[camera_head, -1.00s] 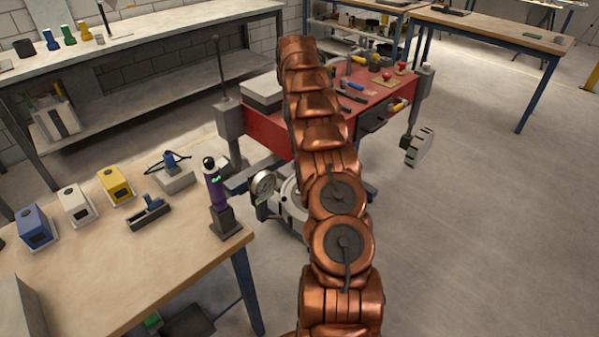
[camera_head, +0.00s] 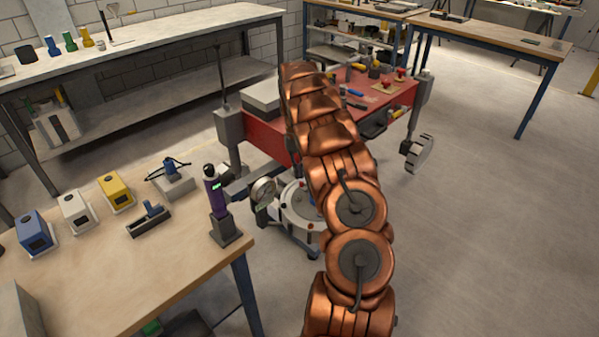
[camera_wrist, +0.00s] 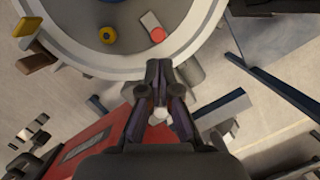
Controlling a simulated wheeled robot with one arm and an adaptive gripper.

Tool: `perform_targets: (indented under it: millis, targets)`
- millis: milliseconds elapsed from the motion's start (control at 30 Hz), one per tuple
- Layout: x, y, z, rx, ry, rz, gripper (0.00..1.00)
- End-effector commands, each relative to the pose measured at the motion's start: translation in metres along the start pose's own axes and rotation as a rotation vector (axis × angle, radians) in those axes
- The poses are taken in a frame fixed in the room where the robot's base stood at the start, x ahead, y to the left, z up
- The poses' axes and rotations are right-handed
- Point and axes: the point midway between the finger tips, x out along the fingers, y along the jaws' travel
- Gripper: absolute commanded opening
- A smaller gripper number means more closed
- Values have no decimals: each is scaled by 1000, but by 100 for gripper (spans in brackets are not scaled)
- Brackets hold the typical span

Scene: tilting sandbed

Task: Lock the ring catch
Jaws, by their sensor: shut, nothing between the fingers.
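In the wrist view, my gripper (camera_wrist: 159,72) is shut and empty, its fingertips at the near edge of the pale rim (camera_wrist: 213,22) of a round grey vessel. I cannot tell whether they touch it. Inside the vessel are a yellow ring-shaped knob (camera_wrist: 108,35) and a pale tab with a red end (camera_wrist: 153,27). A short grey cylinder (camera_wrist: 191,71) sits at the rim, right of my fingertips. I cannot tell which part is the ring catch. In the head view, the round vessel (camera_head: 297,212) stands low, partly behind my copper arm, which hides my gripper.
A gauge (camera_head: 263,190) stands left of the vessel. A wooden bench (camera_head: 150,270) with coloured boxes and a purple handheld tool (camera_head: 213,192) is at the left. A red bench (camera_head: 268,138) with tools stands behind. Yellow and brown blocks (camera_wrist: 35,42) project from the vessel's left side. Floor at right is clear.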

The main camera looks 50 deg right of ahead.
Motion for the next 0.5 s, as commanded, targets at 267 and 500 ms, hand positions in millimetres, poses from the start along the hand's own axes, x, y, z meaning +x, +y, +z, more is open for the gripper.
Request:
perform_targets:
  millis: [267, 500]
  targets:
    - [2, 1, 12, 2, 0, 1, 0]
    - [3, 1, 14, 2, 1, 1, 0]
